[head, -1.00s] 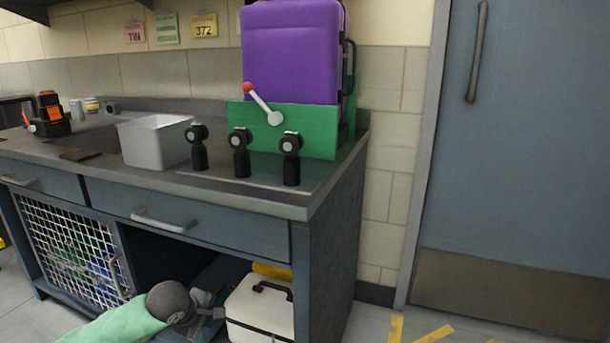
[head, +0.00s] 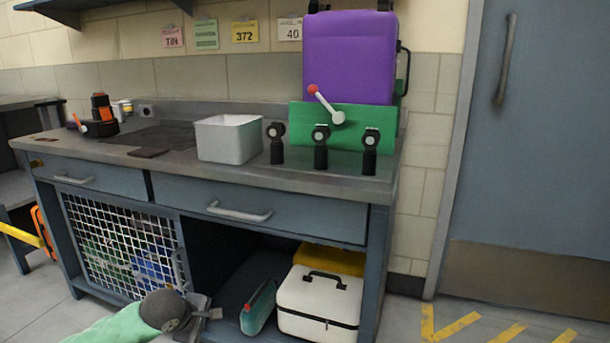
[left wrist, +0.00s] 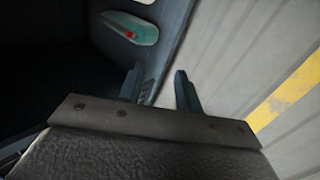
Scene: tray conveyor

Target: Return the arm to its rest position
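My left arm comes in at the lower left of the head view, with a green sleeve and a dark round joint. My left gripper (head: 200,318) is low in front of the workbench, near its lower shelf. In the left wrist view the two fingers of the left gripper (left wrist: 160,90) stand apart with nothing between them. Beyond them are the shelf edge and the pale floor. My right gripper is in neither view.
The workbench (head: 300,182) holds a grey bin (head: 228,140), a purple and green machine (head: 348,58) and several black knobbed posts. On its lower shelf are a white case (head: 318,300) and a teal case (head: 258,308). A blue door (head: 540,140) stands right; floor before it is clear.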

